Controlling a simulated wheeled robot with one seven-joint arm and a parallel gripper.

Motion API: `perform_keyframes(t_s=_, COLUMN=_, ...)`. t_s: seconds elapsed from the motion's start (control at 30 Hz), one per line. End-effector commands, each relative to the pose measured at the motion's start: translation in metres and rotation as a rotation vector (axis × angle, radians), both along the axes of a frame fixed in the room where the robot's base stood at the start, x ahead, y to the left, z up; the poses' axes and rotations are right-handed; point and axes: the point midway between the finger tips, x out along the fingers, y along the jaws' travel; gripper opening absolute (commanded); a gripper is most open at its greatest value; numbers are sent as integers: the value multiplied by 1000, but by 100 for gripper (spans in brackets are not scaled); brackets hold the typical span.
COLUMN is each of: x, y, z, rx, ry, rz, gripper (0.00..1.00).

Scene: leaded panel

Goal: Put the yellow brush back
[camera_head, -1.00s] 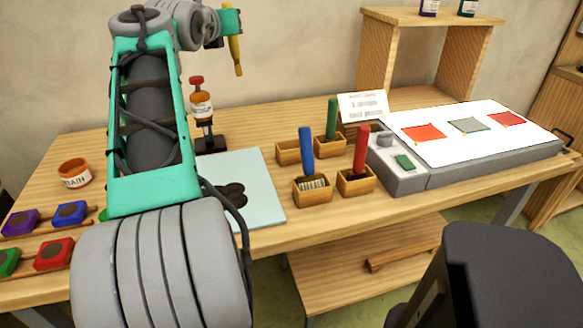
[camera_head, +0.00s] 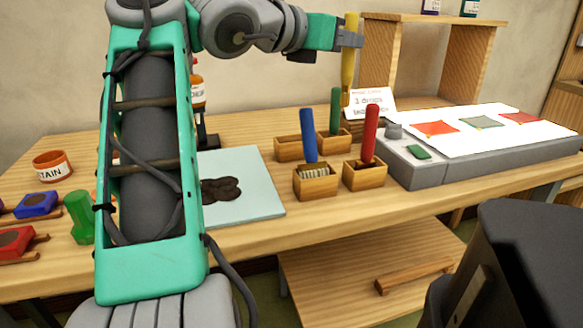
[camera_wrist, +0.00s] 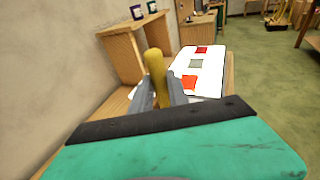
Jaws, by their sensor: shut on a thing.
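My gripper (camera_head: 348,40) is shut on the yellow brush (camera_head: 349,62) and holds it upright above the back of the bench, near the wooden shelf. In the wrist view the yellow brush (camera_wrist: 155,75) stands between my gripper's fingers (camera_wrist: 156,92). Wooden brush holders stand in a cluster on the bench: one holds a blue brush (camera_head: 309,135), one a red brush (camera_head: 369,133), one a green brush (camera_head: 335,108). The back-left holder (camera_head: 289,149) shows no brush. The yellow brush is up and behind these holders in the picture, apart from them.
A card (camera_head: 368,103) stands behind the holders. To the right is a grey light box (camera_head: 470,165) with a white top and coloured panes. A wooden shelf (camera_head: 470,60) stands behind. A pale blue sheet (camera_head: 255,190) with dark blots lies left. A stain pot (camera_head: 52,165) is far left.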

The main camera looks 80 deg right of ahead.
Motion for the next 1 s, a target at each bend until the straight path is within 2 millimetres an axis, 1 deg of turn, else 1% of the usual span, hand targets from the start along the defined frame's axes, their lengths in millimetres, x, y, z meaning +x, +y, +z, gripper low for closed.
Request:
perform_keyframes(t_s=0.03, x=-1, y=1, z=-14, rx=-3, ry=-1, rz=0, gripper=0)
perform_keyframes(t_s=0.07, x=-1, y=1, z=-20, rx=-3, ry=-1, rz=1, gripper=0)
perform_keyframes(t_s=0.17, x=2, y=-1, z=-27, rx=-2, ry=0, rz=2, gripper=0)
perform_keyframes(t_s=0.23, x=11, y=-7, z=-31, rx=-1, ry=0, rz=3, gripper=0)
perform_keyframes(t_s=0.27, x=17, y=-10, z=-33, rx=-1, ry=1, rz=5, gripper=0)
perform_keyframes(t_s=0.53, x=83, y=-49, z=-67, rx=1, ry=3, rz=6, gripper=0)
perform_keyframes(t_s=0.6, x=92, y=-54, z=-86, rx=0, ry=3, rz=3, gripper=0)
perform_keyframes(t_s=0.7, x=102, y=-61, z=-100, rx=-2, ry=1, rz=2, gripper=0)
perform_keyframes(t_s=0.87, x=112, y=-67, z=-113, rx=-2, ry=1, rz=2, gripper=0)
perform_keyframes(t_s=0.97, x=123, y=-73, z=-129, rx=-1, ry=2, rz=3, gripper=0)
perform_keyframes(t_s=1.0, x=121, y=-72, z=-141, rx=-3, ry=1, rz=1, gripper=0)
